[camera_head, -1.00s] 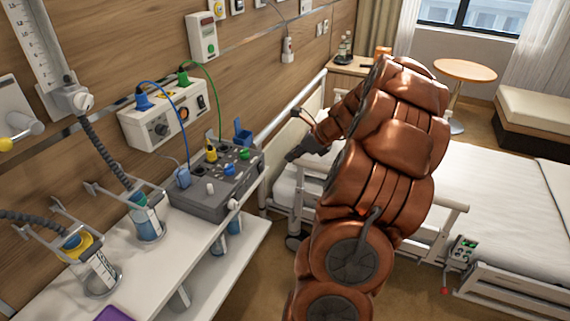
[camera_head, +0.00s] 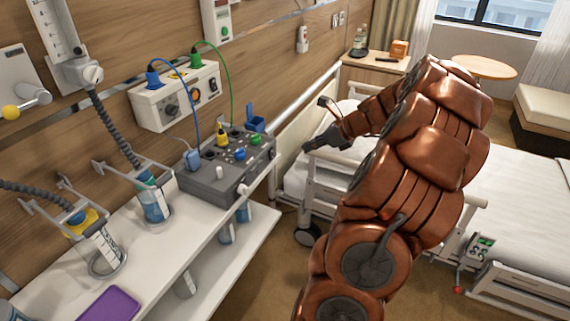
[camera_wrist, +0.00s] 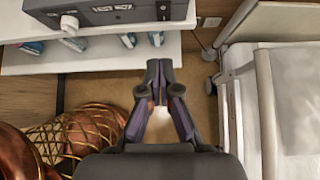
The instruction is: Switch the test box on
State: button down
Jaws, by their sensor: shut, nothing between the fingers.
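A grey box (camera_head: 208,191) with sockets, coloured plugs and a white front knob (camera_head: 243,189) stands on the white shelf at centre left. Its lower front and knob (camera_wrist: 69,25) show at the top left of the wrist view. A cream box (camera_head: 147,112) with a dial, an orange lamp and a black rocker switch (camera_head: 213,87) hangs on the wall above; blue and green leads rise from it. Which one is the test box is not marked. My gripper (camera_head: 306,148) is shut and empty, right of the grey box and apart from it. Its fingertips (camera_wrist: 160,66) meet in the wrist view.
The bed (camera_head: 510,205) with its rails is on the right, close to my arm. Jars (camera_head: 154,205) and a purple item (camera_head: 108,304) are on the left of the shelf (camera_head: 170,262). Open floor lies between shelf and bed. A bedside cabinet (camera_head: 372,73) stands behind.

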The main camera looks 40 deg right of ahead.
aim_at(273, 157)
jog(key=s+d+f+t+y+b, duration=0.1)
jog(key=s+f+t+b, duration=0.2)
jog(key=b, duration=1.1)
notch_tip(273, 157, down, 4)
jog(key=t, duration=0.3)
jog(key=shift+s+d+t+y+b, duration=0.3)
jog(key=shift+s+y+b, duration=0.05)
jog(key=shift+y+b, duration=0.05)
jog(key=shift+w+f, duration=0.1)
jog(key=b+x, duration=0.1)
jog(key=x, duration=1.1)
jog(key=shift+w+a+f+b, duration=0.1)
jog(key=shift+w+a+b, duration=0.05)
jog(key=shift+b, duration=0.2)
jog(key=shift+w+a, duration=0.15)
jog(key=shift+w, duration=0.6)
jog(key=shift+w, duration=0.1)
